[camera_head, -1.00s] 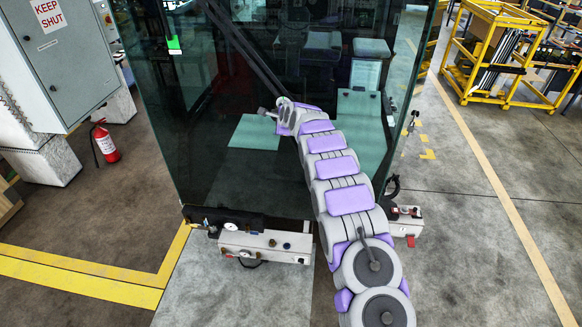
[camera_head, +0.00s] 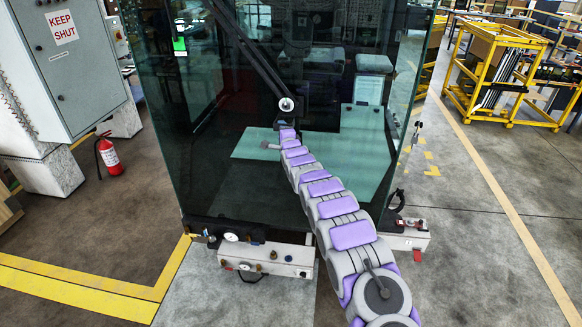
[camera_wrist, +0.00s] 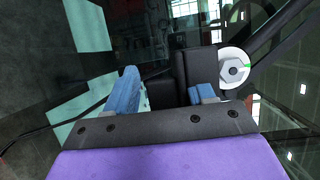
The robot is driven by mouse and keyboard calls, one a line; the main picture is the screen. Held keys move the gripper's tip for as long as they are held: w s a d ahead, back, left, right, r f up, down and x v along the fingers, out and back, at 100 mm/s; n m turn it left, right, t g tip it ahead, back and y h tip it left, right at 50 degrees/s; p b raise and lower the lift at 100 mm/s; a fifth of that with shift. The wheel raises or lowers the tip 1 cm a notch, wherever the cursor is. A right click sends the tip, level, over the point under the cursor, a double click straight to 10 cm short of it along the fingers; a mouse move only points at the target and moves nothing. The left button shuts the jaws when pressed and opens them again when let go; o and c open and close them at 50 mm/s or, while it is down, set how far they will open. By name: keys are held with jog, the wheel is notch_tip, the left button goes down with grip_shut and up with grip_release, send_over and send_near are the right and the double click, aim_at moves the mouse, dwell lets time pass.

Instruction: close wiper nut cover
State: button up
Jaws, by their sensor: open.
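The wiper's round white pivot with its grey nut (camera_wrist: 234,70) is exposed at the right in the wrist view. It also shows at the lower end of the black wiper arm (camera_head: 250,58) in the head view. A black block (camera_wrist: 195,62) beside the nut, on its left, looks like the swung-open nut cover, but I cannot be sure. My gripper (camera_wrist: 166,88) is open, with its blue fingers apart and the black parts showing beyond and between them. In the head view my gripper (camera_head: 285,128) is just below the pivot; its fingers are too small to make out.
The cab's dark glass (camera_head: 225,130) stands behind the wiper. A white bumper box (camera_head: 265,258) with fittings lies at its base. A grey cabinet (camera_head: 68,60) and a red extinguisher (camera_head: 108,155) stand at the left, yellow racks (camera_head: 500,70) at the right.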

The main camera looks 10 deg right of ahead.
jog(key=t+b, duration=0.1)
jog(key=b, duration=0.1)
jog(key=w+f+n+t+b, duration=0.1)
jog(key=f+t+b, duration=0.1)
jog(key=b, duration=0.1)
jog(key=shift+w+d+n+t+b, duration=0.25)
jog(key=shift+n+t+b, duration=0.05)
jog(key=shift+n+b, duration=0.1)
jog(key=p+v, duration=0.1)
jog(key=v, duration=1.1)
jog(key=shift+s, duration=0.2)
dwell(0.4)
jog(key=shift+d, duration=0.15)
